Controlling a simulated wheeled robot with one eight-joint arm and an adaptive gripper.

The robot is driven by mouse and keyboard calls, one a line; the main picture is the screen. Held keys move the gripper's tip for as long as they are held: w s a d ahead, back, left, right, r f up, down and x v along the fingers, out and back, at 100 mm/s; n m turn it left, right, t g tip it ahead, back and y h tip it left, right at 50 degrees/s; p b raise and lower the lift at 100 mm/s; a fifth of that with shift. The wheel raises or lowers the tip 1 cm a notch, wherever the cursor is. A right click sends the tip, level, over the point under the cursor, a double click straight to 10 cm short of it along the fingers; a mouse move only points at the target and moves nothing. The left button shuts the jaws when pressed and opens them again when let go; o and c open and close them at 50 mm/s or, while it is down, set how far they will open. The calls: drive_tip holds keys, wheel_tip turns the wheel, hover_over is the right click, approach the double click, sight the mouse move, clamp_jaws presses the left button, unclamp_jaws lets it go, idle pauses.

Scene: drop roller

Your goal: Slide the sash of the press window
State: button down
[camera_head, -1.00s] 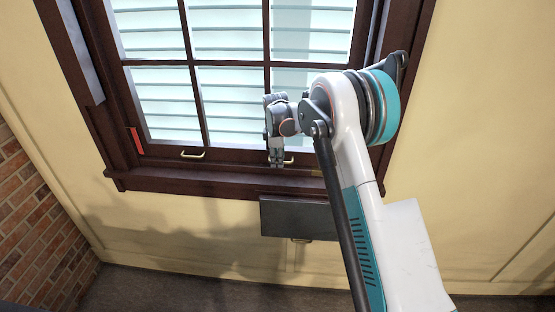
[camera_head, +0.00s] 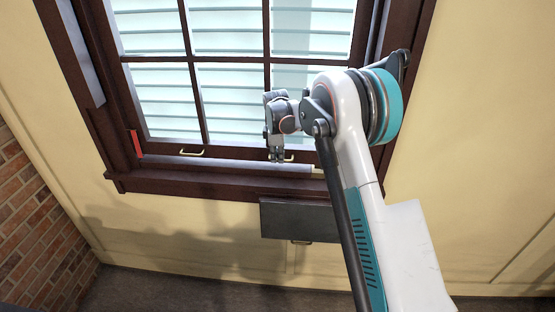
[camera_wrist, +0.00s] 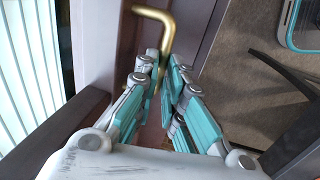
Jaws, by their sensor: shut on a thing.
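The press window has a dark brown sash (camera_head: 229,151) with several panes. A pale grey strip shows between its bottom rail and the sill. Two brass pulls sit on that rail, a left pull (camera_head: 191,153) and a right pull (camera_head: 290,157). My gripper (camera_head: 276,157) is at the right pull, its fingers pointing down along the rail. In the wrist view, my gripper (camera_wrist: 160,62) is shut on the right pull (camera_wrist: 157,14); the bent brass bar runs down between the fingertips, which hide its lower part.
A red marker (camera_head: 136,143) is on the left side of the frame. The sill (camera_head: 205,183) juts out below the sash. A dark box (camera_head: 298,219) is on the wall under the sill. Brick wall (camera_head: 28,205) stands at left.

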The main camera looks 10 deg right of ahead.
wheel_tip(320, 180, up, 6)
drive_tip(key=shift+f+p, duration=0.25)
drive_tip(key=shift+p, duration=0.5)
drive_tip(key=c, duration=2.2)
unclamp_jaws()
drive_tip(key=shift+r, duration=0.25)
drive_tip(key=o, duration=0.4)
drive_tip(key=shift+s, duration=0.25)
drive_tip(key=shift+o, duration=0.6)
drive_tip(key=shift+w+f, duration=0.35)
drive_tip(key=shift+w, duration=0.1)
drive_tip(key=shift+s+r, duration=0.2)
drive_tip(key=shift+r, duration=0.4)
wheel_tip(320, 180, up, 11)
drive_tip(key=s, duration=0.2)
drive_tip(key=shift+a, duration=0.35)
drive_tip(key=shift+f, duration=0.15)
